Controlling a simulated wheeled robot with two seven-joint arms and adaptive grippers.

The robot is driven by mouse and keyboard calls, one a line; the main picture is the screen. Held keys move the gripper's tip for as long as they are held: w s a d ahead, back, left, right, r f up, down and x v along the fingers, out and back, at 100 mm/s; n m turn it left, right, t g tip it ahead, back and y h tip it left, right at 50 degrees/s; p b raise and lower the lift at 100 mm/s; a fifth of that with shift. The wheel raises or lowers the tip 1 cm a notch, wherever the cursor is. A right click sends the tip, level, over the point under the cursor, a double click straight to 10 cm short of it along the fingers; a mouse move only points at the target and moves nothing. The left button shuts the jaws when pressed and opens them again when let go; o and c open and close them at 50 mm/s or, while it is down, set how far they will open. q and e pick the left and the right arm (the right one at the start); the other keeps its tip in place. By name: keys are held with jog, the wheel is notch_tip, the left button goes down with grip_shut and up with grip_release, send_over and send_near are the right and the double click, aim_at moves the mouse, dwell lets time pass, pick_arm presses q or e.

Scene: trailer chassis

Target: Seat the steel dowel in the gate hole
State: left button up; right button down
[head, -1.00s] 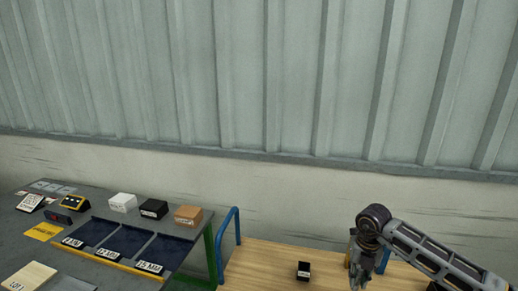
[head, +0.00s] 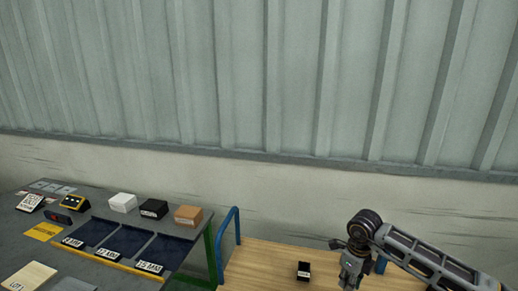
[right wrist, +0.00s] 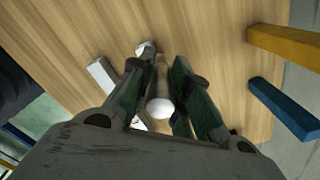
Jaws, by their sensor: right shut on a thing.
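My right gripper (head: 348,280) hangs over the wooden top of a cart, pointing down. In the right wrist view its dark green-sided fingers (right wrist: 160,95) are shut on a slim rod, the steel dowel (right wrist: 159,107). The dowel's pale round end faces the camera, and its shaft runs between the fingers. The far tip of the dowel is hard to make out against the wood. I cannot make out the gate hole in either view. My left gripper is not in view.
The wooden cart top (head: 260,262) has blue rails (head: 228,230) and a small black block (head: 304,270) left of my right gripper. A grey bench (head: 190,225) at left holds labelled dark bays and several small boxes. A white piece (right wrist: 101,75) lies beside the fingers.

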jog(key=n, duration=0.2)
jog(key=a+n, duration=0.1)
jog(key=n, duration=0.2)
jog(key=a+f+n, duration=0.1)
jog(key=n, duration=0.1)
jog(key=shift+s+n, duration=0.4)
jog(key=s+a+f+n, duration=0.1)
jog(key=a+n, duration=0.1)
jog(key=n, duration=0.8)
jog(key=s+a+f+n, duration=0.1)
jog(key=s+a+n, duration=0.1)
jog(key=n, duration=0.8)
jog(key=shift+a+f+n, duration=0.35)
jog(key=shift+n, duration=0.05)
jog(key=shift+s, duration=0.25)
dwell(0.7)
jog(key=shift+d+p, duration=0.15)
jog(key=shift+p, duration=0.25)
